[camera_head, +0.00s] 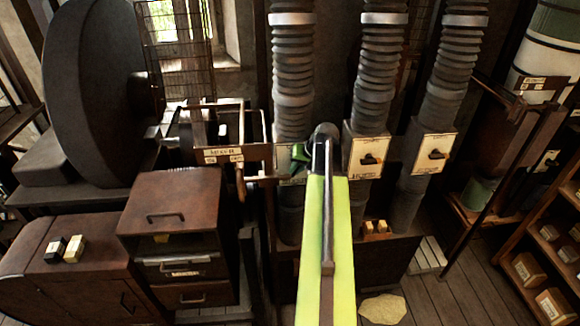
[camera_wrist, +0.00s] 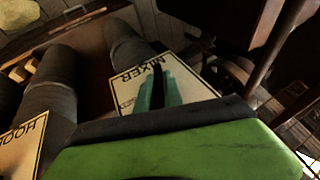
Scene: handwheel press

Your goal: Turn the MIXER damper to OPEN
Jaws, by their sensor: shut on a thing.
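The MIXER damper plate (camera_wrist: 136,92) is a cream panel with a black border in the wrist view, on the front of a dark duct. My gripper (camera_wrist: 158,92) has its two teal fingers at the plate, closed around a dark damper handle (camera_wrist: 158,72). The fingers hide much of the handle, so I cannot tell its exact angle. Smaller lettering at the plate's edge is partly covered and not readable.
Two neighbouring damper boxes, the middle (camera_head: 367,153) and the right (camera_head: 428,148), have dark handles. The HOOD plate (camera_wrist: 22,150) shows beside the MIXER plate. A labelled bar (camera_head: 222,155) and a brown cabinet (camera_head: 175,215) stand left of my gripper. Shelves (camera_head: 545,245) stand at the right.

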